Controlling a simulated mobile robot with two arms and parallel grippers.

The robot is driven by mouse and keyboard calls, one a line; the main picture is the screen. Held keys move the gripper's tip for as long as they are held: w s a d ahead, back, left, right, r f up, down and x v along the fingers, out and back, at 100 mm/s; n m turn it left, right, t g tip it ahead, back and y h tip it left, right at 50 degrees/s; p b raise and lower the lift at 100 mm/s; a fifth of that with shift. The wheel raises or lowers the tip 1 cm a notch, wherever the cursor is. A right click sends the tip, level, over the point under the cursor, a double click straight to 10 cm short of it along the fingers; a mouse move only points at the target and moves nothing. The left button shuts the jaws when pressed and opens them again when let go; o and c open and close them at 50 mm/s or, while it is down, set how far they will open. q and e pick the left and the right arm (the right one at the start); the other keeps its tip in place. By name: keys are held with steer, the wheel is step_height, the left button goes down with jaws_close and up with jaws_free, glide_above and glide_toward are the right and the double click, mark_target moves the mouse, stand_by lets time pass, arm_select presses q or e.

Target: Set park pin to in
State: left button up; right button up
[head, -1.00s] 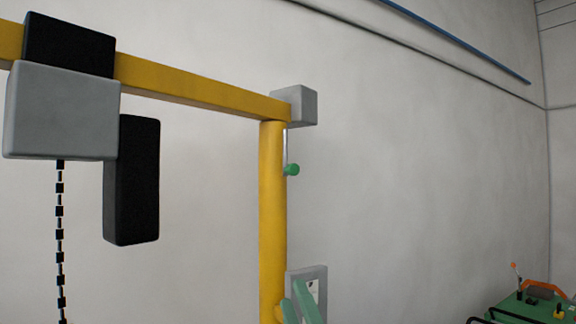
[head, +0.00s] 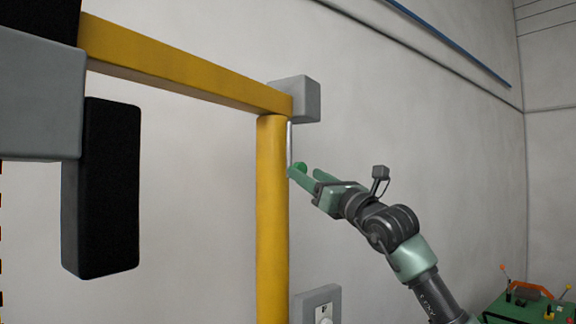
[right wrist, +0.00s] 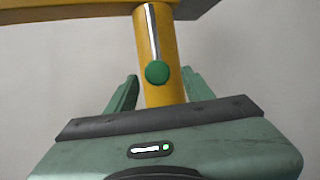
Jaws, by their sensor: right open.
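A round green knob (head: 301,168) hangs at the lower end of a thin pale rod (head: 290,141) below the grey block at the beam's end; it looks like the park pin. My right gripper (head: 305,173) is raised at the knob, its jaws open. In the right wrist view the knob (right wrist: 157,73) shows between the two green fingertips, with a gap on each side. The fingers are not closed on it. My left gripper is not in view.
The yellow post (head: 271,220) stands close beside the knob, under the yellow beam (head: 185,70) and grey block (head: 298,98). A large black block (head: 100,190) hangs left. A green machine (head: 515,308) is at lower right.

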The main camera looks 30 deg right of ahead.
mark_target(303, 169)
steer(key=p+x, duration=0.1)
steer(key=x, duration=0.1)
steer(key=p+x, duration=0.2)
steer(key=shift+a+r, duration=0.15)
steer(key=shift+r, duration=0.25)
steer(key=shift+w+a+r+p, duration=0.15)
steer(key=shift+w+p, duration=0.45)
steer(key=shift+w, duration=0.7)
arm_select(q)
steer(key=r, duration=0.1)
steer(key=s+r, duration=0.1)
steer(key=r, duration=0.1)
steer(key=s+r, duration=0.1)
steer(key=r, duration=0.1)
arm_select(e)
jaws_close()
